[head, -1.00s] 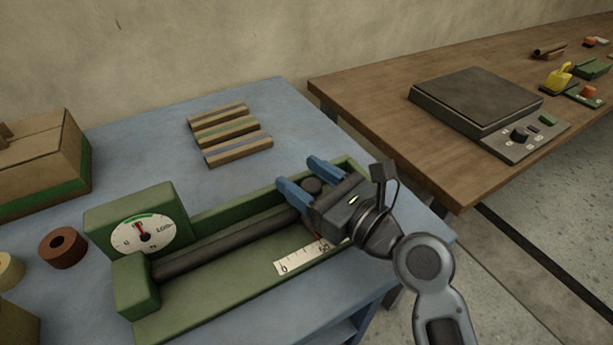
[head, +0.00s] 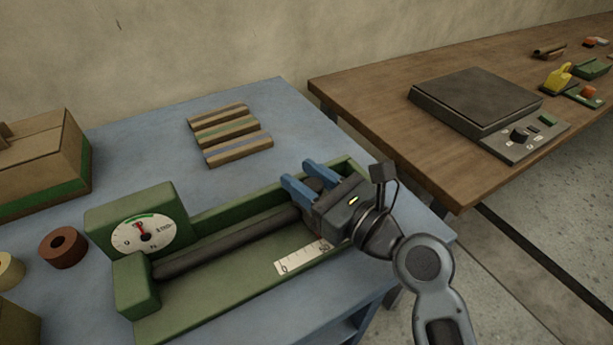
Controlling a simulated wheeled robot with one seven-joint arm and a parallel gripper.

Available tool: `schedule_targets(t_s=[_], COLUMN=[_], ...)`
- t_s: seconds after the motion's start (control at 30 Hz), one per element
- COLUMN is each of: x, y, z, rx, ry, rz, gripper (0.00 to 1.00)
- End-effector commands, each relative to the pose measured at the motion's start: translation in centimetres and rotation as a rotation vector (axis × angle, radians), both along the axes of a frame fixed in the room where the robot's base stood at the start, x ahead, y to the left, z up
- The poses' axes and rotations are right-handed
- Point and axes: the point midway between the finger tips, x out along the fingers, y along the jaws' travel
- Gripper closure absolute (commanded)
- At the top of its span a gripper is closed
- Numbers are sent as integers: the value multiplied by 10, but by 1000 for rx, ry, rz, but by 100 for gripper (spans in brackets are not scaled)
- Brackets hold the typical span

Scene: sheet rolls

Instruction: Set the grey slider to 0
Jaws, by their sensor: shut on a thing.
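The green device (head: 225,285) lies on the blue table with a dark rod (head: 230,245) along its length. A white scale strip (head: 290,261) on its front side reads 0 at its left end; its right end is partly covered by my gripper. My gripper (head: 299,174), with two blue fingers, is over the right end of the device. It is shut on the grey slider (head: 317,184), a dark rounded piece mostly hidden between the fingers. The slider sits at the right, away from the 0 end.
A round dial (head: 144,236) with a red needle stands at the device's left end. Striped bars (head: 229,134) lie behind it. A brown roll (head: 63,248) and a cardboard box (head: 40,160) are at left. A wooden table (head: 400,115) at right bears a scale (head: 475,100).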

Motion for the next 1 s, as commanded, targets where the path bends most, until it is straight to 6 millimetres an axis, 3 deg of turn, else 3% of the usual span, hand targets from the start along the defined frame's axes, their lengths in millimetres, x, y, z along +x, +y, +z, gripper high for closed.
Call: schedule_targets(t_s=[0.5, 0.87, 0.9, 1.0], x=[-42, -46, -46, -46], y=[63, 69, 69, 69], z=[4, 1, 1, 1], rx=[1, 2, 2, 2], ry=[1, -1, -1, -1], rz=[4, 8, 9, 9], gripper=[100, 100, 60, 50])
